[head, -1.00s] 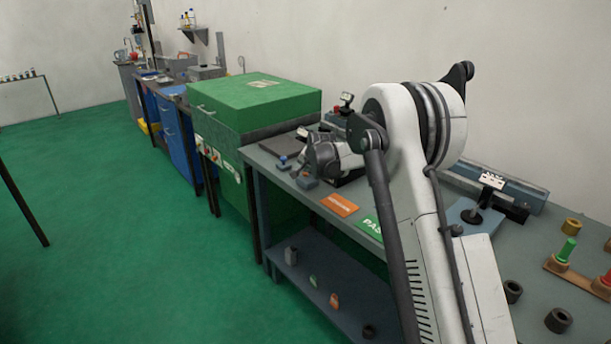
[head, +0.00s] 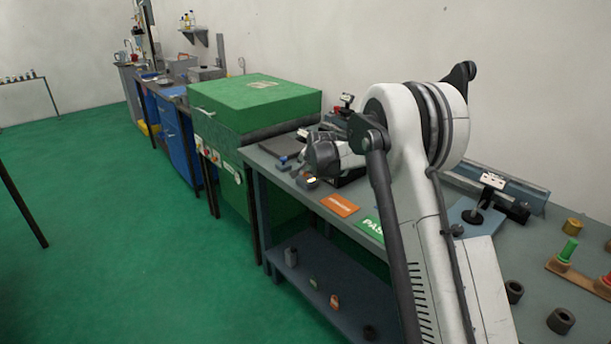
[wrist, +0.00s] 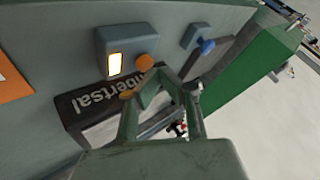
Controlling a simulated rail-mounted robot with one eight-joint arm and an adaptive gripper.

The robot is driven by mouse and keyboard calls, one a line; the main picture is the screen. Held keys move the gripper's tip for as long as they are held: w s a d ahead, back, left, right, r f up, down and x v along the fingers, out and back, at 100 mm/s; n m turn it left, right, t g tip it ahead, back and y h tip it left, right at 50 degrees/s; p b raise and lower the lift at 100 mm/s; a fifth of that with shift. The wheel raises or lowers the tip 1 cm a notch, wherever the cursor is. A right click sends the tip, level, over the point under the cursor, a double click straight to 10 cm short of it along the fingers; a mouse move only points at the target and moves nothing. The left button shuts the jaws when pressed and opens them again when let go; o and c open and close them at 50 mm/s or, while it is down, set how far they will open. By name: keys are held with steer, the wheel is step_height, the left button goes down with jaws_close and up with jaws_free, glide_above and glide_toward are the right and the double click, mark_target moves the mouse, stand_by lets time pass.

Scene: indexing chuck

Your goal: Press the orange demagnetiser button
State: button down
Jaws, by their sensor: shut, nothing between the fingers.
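The orange demagnetiser button (wrist: 145,62) sits on a small blue-grey box (wrist: 118,38) in the wrist view. A lit white-yellow window (wrist: 115,63) glows beside it on the same box. My gripper (wrist: 153,80) is shut and empty, with its fingertips very close to the button; I cannot tell whether they touch it. In the head view the box (head: 307,183) shows a small bright spot on the bench, just below my wrist. My fingertips are not clear there.
A dark lettered block (wrist: 85,103) lies close to my fingers. Orange (head: 340,205) and green (head: 370,228) plates lie on the bench. The green cabinet (head: 255,100) stands beyond.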

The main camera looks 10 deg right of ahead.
mark_target(306, 174)
steer(key=shift+r+p, duration=0.95)
steer(key=shift+r, duration=2.05)
steer(key=shift+s+r, duration=0.15)
steer(key=s+r+n, duration=0.1)
steer(key=s+r, duration=0.4)
steer(key=s, duration=0.5)
steer(key=s+r+n+g, duration=0.1)
steer(key=s+r+n, duration=0.1)
steer(key=s+r, duration=0.55)
steer(key=s+r+n, duration=0.1)
steer(key=s+r, duration=0.2)
steer(key=s, duration=0.9)
steer(key=s+f+n, duration=0.2)
steer(key=s+f, duration=0.2)
steer(key=s, duration=1.1)
steer(key=s+f+n+g, duration=0.1)
steer(key=s+f+n, duration=0.1)
steer(key=s, duration=1.4)
steer(key=shift+s+f+h, duration=0.25)
steer(key=shift+f+h, duration=0.15)
steer(key=shift+f, duration=0.45)
